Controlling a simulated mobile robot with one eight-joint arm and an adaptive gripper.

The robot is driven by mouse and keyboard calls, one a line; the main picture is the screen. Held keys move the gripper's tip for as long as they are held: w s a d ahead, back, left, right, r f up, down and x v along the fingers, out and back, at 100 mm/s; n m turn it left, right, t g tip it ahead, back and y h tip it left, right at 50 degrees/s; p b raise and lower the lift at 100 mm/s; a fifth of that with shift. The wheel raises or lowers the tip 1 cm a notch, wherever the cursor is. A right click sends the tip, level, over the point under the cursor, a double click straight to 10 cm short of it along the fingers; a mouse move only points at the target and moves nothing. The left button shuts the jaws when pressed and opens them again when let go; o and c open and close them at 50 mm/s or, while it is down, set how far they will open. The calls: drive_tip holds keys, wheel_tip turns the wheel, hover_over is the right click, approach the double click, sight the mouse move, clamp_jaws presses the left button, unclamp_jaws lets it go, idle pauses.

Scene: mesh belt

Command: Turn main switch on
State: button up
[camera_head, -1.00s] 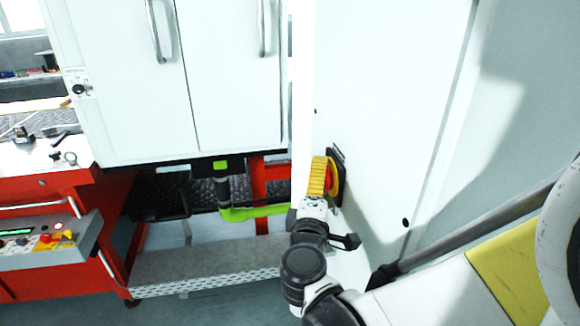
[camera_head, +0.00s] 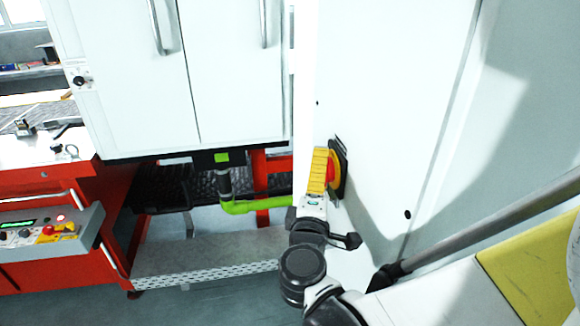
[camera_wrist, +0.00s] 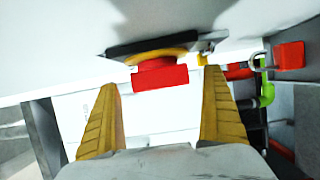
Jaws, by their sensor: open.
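The main switch is a red knob (camera_wrist: 160,77) on a yellow disc with a black backplate (camera_wrist: 125,48), fixed to a white cabinet side panel. In the head view the red knob (camera_head: 331,170) shows just right of my yellow gripper fingers (camera_head: 319,170), which hide part of it. In the wrist view my gripper (camera_wrist: 163,88) is open, with one finger on each side of the knob. The knob lies between the fingertips, a little beyond them, with visible gaps on both sides. Whether a finger touches the panel cannot be told.
White cabinet doors (camera_head: 225,70) with handles stand to the left. A green pipe (camera_head: 255,206) and red frame lie below them. A red bench with a control panel (camera_head: 45,235) is at the far left. A grey rail (camera_head: 480,230) crosses the lower right.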

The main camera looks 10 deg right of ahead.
drive_tip(key=v, duration=1)
drive_tip(key=shift+s, duration=0.25)
